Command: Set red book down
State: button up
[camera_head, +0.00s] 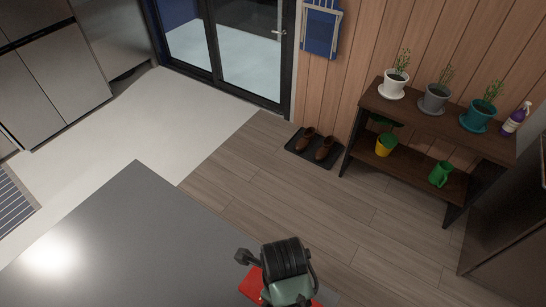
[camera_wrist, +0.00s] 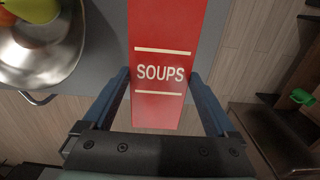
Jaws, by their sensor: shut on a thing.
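The red book (camera_wrist: 161,108), with "SOUPS" and two pale lines on its spine, stands between the two fingers of my gripper (camera_wrist: 158,77) in the wrist view. The gripper is shut on it. In the head view a red part of the book (camera_head: 252,288) shows beside and below my gripper, which hides the rest. The book is over or near the grey counter (camera_head: 135,225) close to its edge. I cannot tell whether it touches the surface.
A metal bowl (camera_wrist: 62,62) with fruit is left of the book in the wrist view. The visible counter in the head view is bare. Beyond lie wood floor, a shoe tray (camera_head: 300,153) and a dark shelf (camera_head: 425,120) with potted plants. A green jug (camera_head: 440,174) sits on its lower board.

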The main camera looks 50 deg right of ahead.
notch_tip(320, 180, down, 2)
jog(key=shift+s+f, duration=0.15)
jog(key=shift+f, duration=0.1)
jog(key=shift+f+p, duration=0.3)
jog(key=shift+f, duration=2.05)
jog(key=shift+f, duration=0.1)
jog(key=o, duration=1.4)
